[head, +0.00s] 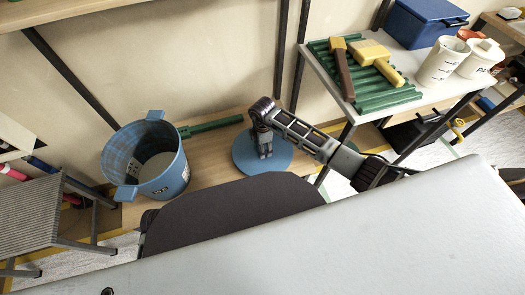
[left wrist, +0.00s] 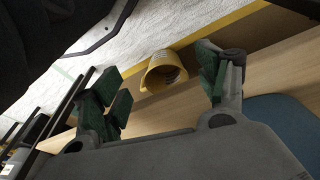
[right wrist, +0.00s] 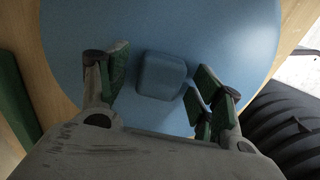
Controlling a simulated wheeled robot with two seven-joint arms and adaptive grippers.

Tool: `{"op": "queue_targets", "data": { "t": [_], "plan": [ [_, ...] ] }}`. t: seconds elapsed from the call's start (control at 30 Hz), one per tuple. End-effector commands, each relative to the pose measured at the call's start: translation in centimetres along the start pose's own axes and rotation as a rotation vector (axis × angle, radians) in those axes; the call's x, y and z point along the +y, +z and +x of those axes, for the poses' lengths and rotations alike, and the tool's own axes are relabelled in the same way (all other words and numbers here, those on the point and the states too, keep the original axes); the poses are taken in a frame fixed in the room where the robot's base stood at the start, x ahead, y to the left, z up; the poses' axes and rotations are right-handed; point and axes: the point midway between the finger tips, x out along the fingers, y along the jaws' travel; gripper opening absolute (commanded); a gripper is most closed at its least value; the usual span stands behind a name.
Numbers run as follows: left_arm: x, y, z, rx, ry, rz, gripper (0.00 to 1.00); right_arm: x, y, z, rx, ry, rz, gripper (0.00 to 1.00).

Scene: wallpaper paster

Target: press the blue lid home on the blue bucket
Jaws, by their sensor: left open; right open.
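My right gripper (head: 265,152) is over the lid, pointing down. In the right wrist view the lid (right wrist: 75,45) fills most of the picture. Its square blue knob (right wrist: 161,75) sits between my open right fingers (right wrist: 160,80), with a gap visible on the left. My left gripper (left wrist: 165,88) is open and empty; it is outside the head view.
A green-handled tool (head: 212,125) lies behind, between bucket and lid. A grey slatted stool (head: 30,210) stands left of the bucket. A table (head: 425,100) at right holds a green ribbed tray, brushes and white tubs. A yellow cup (left wrist: 163,72) lies beyond my left fingers.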

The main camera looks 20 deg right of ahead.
Motion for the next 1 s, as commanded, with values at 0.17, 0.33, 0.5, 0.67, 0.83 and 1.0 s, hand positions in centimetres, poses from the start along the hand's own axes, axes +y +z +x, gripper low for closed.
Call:
{"op": "queue_targets", "data": {
  "t": [0.17,0.33,0.5,0.67,0.83,1.0],
  "plan": [
    [0.02,0.18,0.11,-0.004,0.0,0.0,0.74,0.0,0.0,-0.04,0.0,0.0,0.0,0.66],
    [-0.03,-0.06,0.11,0.001,-0.001,0.001,0.74,-0.01,0.01,-0.05,0.0,0.0,0.0,0.66],
    [-0.08,-0.33,0.06,0.007,-0.002,0.001,0.74,-0.01,0.01,-0.05,0.0,0.0,0.0,0.48],
    [-0.11,-0.47,0.03,0.009,-0.003,0.002,0.74,-0.01,0.02,-0.05,0.0,0.0,0.0,0.28],
    [-0.12,-0.49,0.03,0.009,-0.003,0.002,0.74,0.01,0.01,-0.07,0.0,0.0,0.0,0.14],
    [-0.12,-0.48,0.02,0.009,-0.003,0.002,0.74,0.01,0.02,-0.11,0.0,0.0,0.0,0.14]
  ]
}}
